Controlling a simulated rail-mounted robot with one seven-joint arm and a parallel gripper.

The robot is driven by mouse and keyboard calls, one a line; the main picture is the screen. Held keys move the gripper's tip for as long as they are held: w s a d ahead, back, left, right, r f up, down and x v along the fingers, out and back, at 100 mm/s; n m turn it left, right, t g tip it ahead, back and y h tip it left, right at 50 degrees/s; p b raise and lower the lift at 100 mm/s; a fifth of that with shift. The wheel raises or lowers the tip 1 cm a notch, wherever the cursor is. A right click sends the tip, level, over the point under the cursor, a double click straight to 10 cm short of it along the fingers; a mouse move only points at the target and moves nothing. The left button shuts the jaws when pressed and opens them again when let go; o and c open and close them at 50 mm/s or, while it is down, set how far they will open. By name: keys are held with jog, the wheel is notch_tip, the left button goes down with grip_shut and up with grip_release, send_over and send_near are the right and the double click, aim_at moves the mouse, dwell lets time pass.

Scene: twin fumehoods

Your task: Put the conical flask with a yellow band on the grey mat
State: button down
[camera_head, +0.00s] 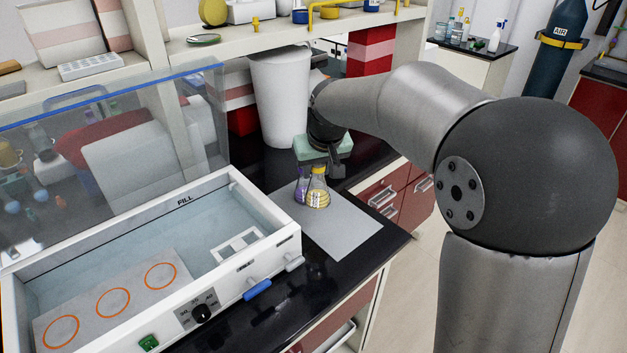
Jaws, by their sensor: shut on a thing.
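The conical flask with a yellow band (318,196) is upright, its neck between the fingers of my gripper (320,168). My gripper points down and is shut on this flask. The flask is over the back part of the grey mat (345,237); I cannot tell whether its base touches the mat. A flask with purple markings (301,187) is close by on the left, partly hidden behind the yellow-banded flask.
A white water bath (265,210) with a raised clear lid stands left of the mat. A white bin-like container (281,95) is behind. The black bench top (265,325) ends close to the mat's right side. The front of the mat is clear.

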jog(key=w+p+x, duration=0.1)
jog(key=x, duration=0.8)
jog(key=shift+f, duration=0.2)
jog(key=shift+w+f, duration=0.1)
jog(key=shift+f, duration=0.15)
jog(key=c, duration=1)
grip_release()
jog(key=shift+c, duration=0.2)
